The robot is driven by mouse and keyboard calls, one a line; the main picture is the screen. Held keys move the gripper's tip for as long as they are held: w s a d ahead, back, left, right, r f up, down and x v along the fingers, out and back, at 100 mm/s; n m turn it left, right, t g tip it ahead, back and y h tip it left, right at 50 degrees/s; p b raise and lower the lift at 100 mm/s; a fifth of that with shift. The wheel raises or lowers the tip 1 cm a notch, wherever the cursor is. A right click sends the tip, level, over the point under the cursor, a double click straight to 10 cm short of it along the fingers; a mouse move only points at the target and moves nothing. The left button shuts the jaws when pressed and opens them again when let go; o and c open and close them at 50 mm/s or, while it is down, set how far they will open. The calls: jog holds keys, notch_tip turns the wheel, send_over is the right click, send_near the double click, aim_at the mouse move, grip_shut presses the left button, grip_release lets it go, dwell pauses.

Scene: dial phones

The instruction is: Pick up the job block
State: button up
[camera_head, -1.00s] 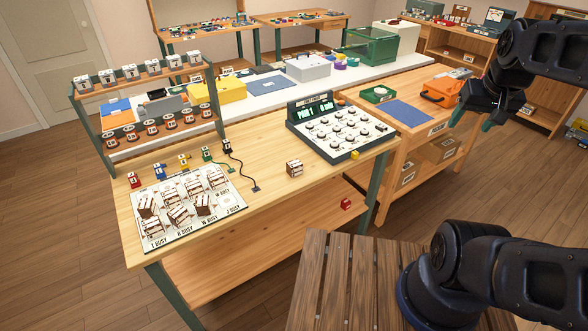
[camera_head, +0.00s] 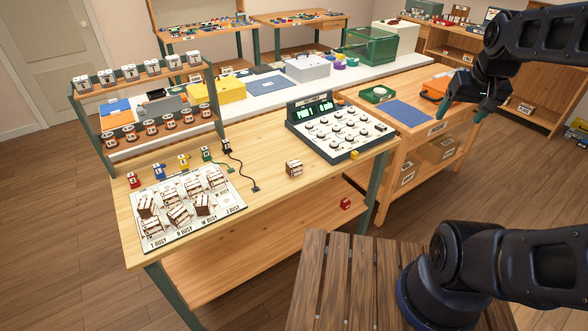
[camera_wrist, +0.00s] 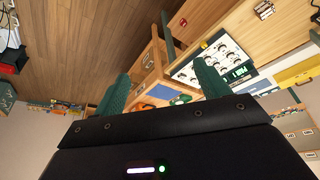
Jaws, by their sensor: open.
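A small brown-and-white block (camera_head: 294,168) sits alone on the wooden bench, left of the dial console; it looks like the job block, but its marking is too small to read. Several similar brown-and-white blocks lie on the white board marked with "BUSY" labels (camera_head: 236,209) at the bench's left end. My gripper (camera_head: 462,112) is open and empty, high at the right, in front of the side bench and well away from the lone block. In the wrist view the two green fingers (camera_wrist: 163,80) are spread apart with nothing between them.
The dial console (camera_head: 340,130) stands on the bench's right part, with a yellow block (camera_head: 354,155) at its edge. A two-tier rack (camera_head: 145,105) stands at the back left. Small coloured plugs and a black cord (camera_head: 240,170) lie behind the board. The bench front around the lone block is clear.

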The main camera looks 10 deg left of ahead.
jog(key=w+a+f+n+g, duration=0.1)
jog(key=w+a+f+n, duration=0.1)
jog(key=w+a, duration=0.8)
jog(key=n+g, duration=0.3)
jog(key=n, duration=0.3)
send_over(294, 163)
jog(key=f, duration=2.6)
jog(key=shift+w+d+f, duration=0.15)
jog(key=shift+d, duration=0.05)
notch_tip(294, 163, down, 5)
jog(key=shift+f, duration=0.15)
jog(key=shift+s+a+f, duration=0.1)
jog(key=shift+s+f, duration=0.05)
jog(key=shift+f, duration=1.1)
jog(key=shift+s+f, duration=0.1)
jog(key=shift+f, duration=1.15)
jog(key=c, duration=1.1)
jog(key=shift+r, duration=0.1)
